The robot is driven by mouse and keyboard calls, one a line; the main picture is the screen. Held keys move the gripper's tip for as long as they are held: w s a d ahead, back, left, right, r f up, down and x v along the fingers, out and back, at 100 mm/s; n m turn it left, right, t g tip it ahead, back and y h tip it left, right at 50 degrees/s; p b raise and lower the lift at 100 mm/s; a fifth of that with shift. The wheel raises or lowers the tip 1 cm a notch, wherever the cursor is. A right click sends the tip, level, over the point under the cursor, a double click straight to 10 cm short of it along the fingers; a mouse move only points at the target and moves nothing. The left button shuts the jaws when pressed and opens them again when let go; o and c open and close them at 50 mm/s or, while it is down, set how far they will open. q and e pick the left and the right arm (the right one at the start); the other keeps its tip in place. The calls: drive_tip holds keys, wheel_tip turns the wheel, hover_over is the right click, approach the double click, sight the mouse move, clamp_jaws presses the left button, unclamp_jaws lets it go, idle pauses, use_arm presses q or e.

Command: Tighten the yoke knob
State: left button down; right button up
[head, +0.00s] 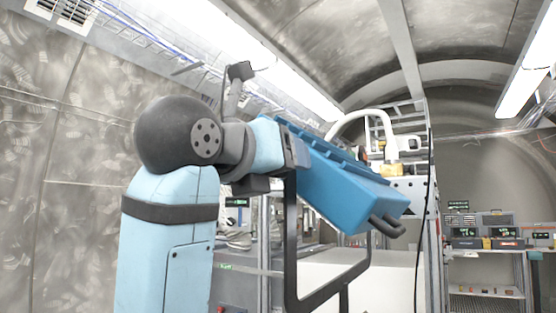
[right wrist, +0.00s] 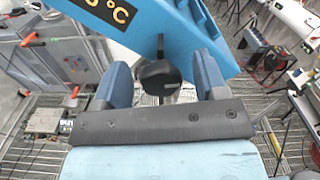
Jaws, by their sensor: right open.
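The black yoke knob (right wrist: 158,75) shows in the right wrist view against a blue housing (right wrist: 135,28) with a partly cut-off "°C" label. My right gripper (right wrist: 165,78) is open, with one blue finger on each side of the knob. I cannot tell whether either finger touches it. In the head view, the tilted, ribbed blue housing (head: 345,193) hangs in a dark yoke frame (head: 290,250). My right gripper (head: 295,150) is at its left side and hides the knob there. My left gripper is in neither view.
A white curved pipe (head: 365,112) and a brass-coloured fitting (head: 392,170) stand behind the housing. A black cable (head: 424,215) hangs to its right. A shelf with instruments (head: 485,240) is at the far right. The wrist view shows cluttered benches around a grated floor (right wrist: 40,75).

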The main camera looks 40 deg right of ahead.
drive_tip(key=shift+w+d, duration=0.1)
drive_tip(key=shift+d, duration=0.15)
drive_tip(key=c, duration=0.9)
